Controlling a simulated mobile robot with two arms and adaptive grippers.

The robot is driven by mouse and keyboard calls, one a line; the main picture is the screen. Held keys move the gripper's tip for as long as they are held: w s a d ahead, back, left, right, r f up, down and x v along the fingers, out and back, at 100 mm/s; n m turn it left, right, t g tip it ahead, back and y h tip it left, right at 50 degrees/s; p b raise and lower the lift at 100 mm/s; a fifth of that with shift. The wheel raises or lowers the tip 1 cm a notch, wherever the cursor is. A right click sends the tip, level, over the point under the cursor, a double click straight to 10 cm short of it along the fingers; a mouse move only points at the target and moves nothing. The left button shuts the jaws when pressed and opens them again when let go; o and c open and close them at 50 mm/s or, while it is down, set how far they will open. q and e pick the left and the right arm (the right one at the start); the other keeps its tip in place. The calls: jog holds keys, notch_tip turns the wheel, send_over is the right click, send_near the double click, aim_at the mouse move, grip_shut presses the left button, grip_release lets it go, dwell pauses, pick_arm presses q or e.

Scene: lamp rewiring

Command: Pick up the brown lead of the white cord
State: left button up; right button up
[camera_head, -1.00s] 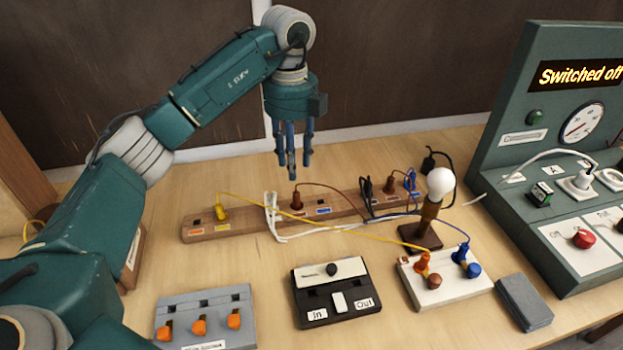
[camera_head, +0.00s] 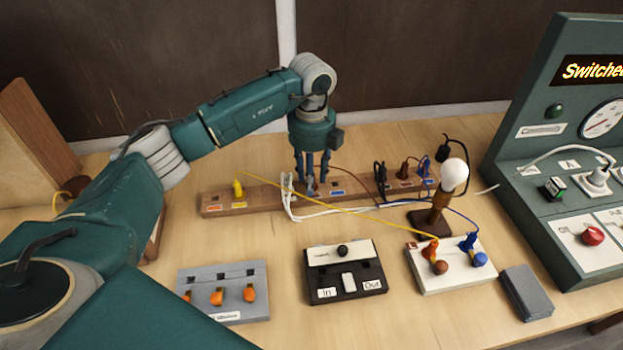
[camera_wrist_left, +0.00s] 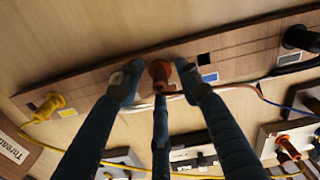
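The brown lead's plug (camera_wrist_left: 159,71) stands in the wooden terminal strip (camera_head: 216,203), and its thin brown wire (camera_head: 352,178) runs right. In the head view my gripper hides the plug. My left gripper (camera_head: 312,188) points down over the strip; in the left wrist view its fingers (camera_wrist_left: 158,84) are spread around the plug, with small gaps showing at the sides. Whether the near finger touches it I cannot tell. The white cord (camera_head: 296,214) with its pale plug end (camera_head: 286,182) lies just left of the fingers. My right gripper is not in view.
A yellow plug (camera_head: 238,188) sits left on the strip, black plugs (camera_head: 380,176) right. A bulb lamp (camera_head: 453,175), white terminal block (camera_head: 455,270), black switch box (camera_head: 345,270) and grey box (camera_head: 232,290) stand nearby. The yellow wire (camera_head: 340,210) crosses in front of the gripper.

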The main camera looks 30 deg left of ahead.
pick_arm(q)
grip_shut()
dwell(0.3)
